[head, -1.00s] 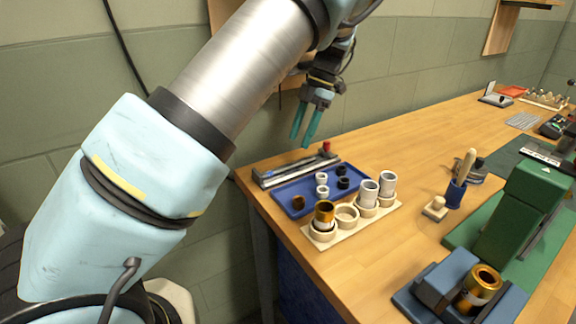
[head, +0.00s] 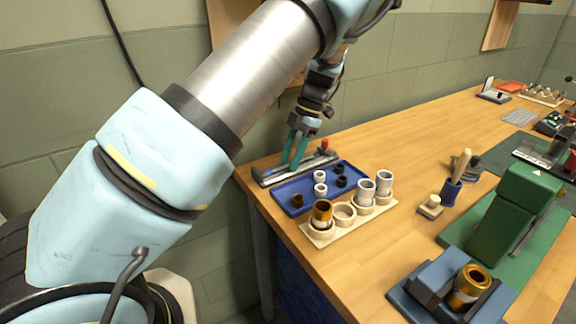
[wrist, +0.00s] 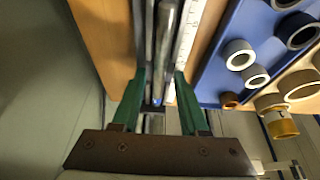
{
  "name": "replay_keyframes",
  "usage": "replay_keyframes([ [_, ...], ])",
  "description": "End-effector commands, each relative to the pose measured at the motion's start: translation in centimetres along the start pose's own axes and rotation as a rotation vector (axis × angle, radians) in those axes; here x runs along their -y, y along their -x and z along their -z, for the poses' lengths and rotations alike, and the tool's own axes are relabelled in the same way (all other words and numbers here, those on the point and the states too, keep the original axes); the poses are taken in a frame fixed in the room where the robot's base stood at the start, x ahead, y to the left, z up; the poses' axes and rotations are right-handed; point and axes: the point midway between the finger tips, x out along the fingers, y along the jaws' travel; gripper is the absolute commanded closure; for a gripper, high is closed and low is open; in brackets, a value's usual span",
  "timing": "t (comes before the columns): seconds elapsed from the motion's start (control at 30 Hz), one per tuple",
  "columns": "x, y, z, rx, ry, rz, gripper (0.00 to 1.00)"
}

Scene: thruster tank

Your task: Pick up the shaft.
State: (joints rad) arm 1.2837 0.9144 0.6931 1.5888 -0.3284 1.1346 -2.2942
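A long grey holder (head: 268,178) lies at the back left corner of the bench, with a metal rod that looks like the shaft (wrist: 167,25) running along it. In the wrist view, the rod runs away from me between the green fingers of my gripper (wrist: 160,80). The fingers are open, one on each side, with a visible gap to the rod. In the head view, my gripper (head: 292,165) points down over the holder, its tips close to it. Whether the tips touch anything, I cannot tell. The fingers hide part of the holder.
A blue tray (head: 283,199) with small white, black and brown rings lies just beside the holder. A wooden rack (head: 318,241) with larger rings stands in front of it. A white scale strip (wrist: 188,30) runs along the rod. A wall is close behind the bench's left edge.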

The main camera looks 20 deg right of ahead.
Motion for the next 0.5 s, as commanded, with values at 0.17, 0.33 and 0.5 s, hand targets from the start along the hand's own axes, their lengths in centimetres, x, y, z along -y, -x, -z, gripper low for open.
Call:
replay_keyframes([
  [0.17, 0.0, 0.03, -0.01, 0.0, 0.0, 0.0, 0.78],
  [0.33, 0.01, 0.04, -0.01, 0.0, 0.0, 0.0, 0.97],
  [0.5, 0.01, 0.05, -0.01, 0.0, 0.0, 0.0, 1.0],
])
